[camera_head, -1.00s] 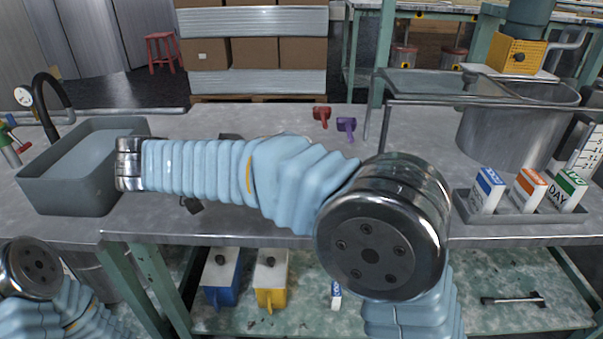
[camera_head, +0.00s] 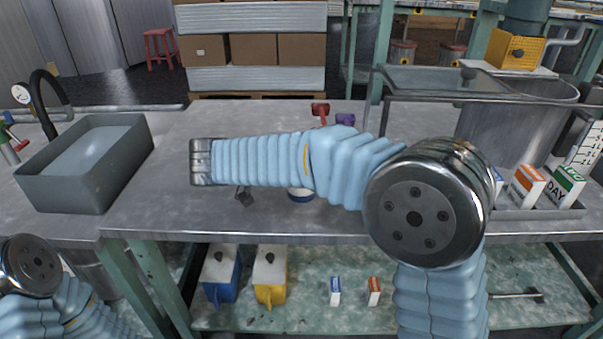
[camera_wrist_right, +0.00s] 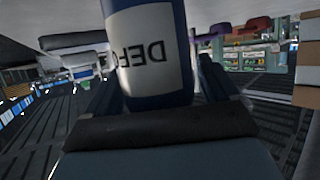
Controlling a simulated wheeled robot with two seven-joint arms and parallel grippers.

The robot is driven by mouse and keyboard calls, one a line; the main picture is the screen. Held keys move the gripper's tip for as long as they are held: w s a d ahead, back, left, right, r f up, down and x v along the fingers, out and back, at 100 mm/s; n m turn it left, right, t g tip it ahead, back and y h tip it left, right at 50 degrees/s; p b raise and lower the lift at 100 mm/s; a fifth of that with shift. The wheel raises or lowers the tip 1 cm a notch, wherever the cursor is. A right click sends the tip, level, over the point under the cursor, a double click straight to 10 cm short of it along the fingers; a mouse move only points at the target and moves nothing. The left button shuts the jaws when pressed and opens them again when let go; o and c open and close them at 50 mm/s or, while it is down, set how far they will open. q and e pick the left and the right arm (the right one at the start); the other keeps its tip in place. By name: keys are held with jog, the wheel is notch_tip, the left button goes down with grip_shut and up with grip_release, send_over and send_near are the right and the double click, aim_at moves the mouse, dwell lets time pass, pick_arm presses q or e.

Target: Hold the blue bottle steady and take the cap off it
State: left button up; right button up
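The blue bottle (camera_head: 301,194) shows in the head view only as a blue-and-white lower part on the bench, below my right forearm. Its upper part and cap are hidden. In the right wrist view the blue bottle (camera_wrist_right: 150,60) has a white label with upside-down letters and stands between my right fingers. My right gripper (camera_wrist_right: 160,85) appears open, one finger on each side of the bottle; contact is not clear. In the head view the forearm mostly hides that gripper. My left gripper is out of view; only part of the left arm shows at lower left.
A grey sink (camera_head: 60,190) is on the left of the bench (camera_head: 150,215). Red (camera_head: 320,108) and purple (camera_head: 345,119) items lie behind my right arm. A tray (camera_head: 540,213) of labelled boxes and a metal basin (camera_head: 510,120) are on the right. The front left bench is clear.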

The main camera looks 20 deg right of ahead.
jog(key=c, duration=1)
jog(key=shift+r, duration=0.55)
notch_tip(320, 180, up, 2)
jog(key=shift+s+a+r, duration=0.1)
jog(key=shift+a+r, duration=0.05)
jog(key=shift+r, duration=0.1)
jog(key=s+a+r+p, duration=0.1)
jog(key=s+a+r, duration=0.7)
jog(key=s, duration=0.3)
jog(key=shift+r+p, duration=0.35)
jog(key=shift+r, duration=0.35)
